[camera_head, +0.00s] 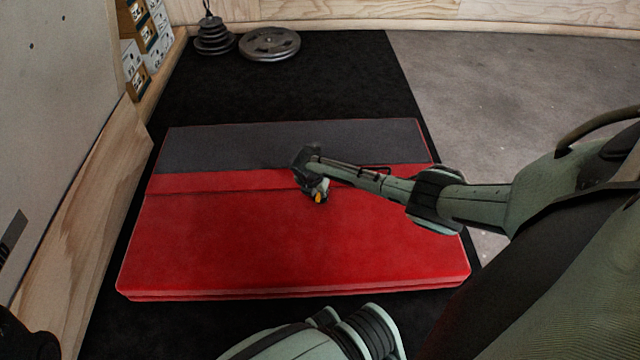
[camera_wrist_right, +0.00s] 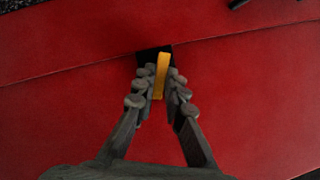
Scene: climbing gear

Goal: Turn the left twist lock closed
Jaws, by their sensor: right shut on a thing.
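The twist lock shows as a yellow tab (camera_wrist_right: 161,75) on a small black base in the wrist view, at the seam of the red folding pad (camera_head: 250,250). In the head view a small yellow-orange part (camera_head: 318,198) shows just below my gripper. My right gripper (camera_wrist_right: 159,88) is shut on the yellow tab, with one finger on each side of it. In the head view this gripper (camera_head: 315,187) is over the middle of the pad and hides most of the lock. The tab's exact turn is hard to tell. My left gripper is not in view.
The pad has a dark grey panel (camera_head: 230,150) along its far side and lies on a black mat (camera_head: 330,75). Weight plates (camera_head: 270,43) lie at the back. A wooden wall (camera_head: 85,215) bounds the left. Bare concrete floor (camera_head: 520,100) is at the right.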

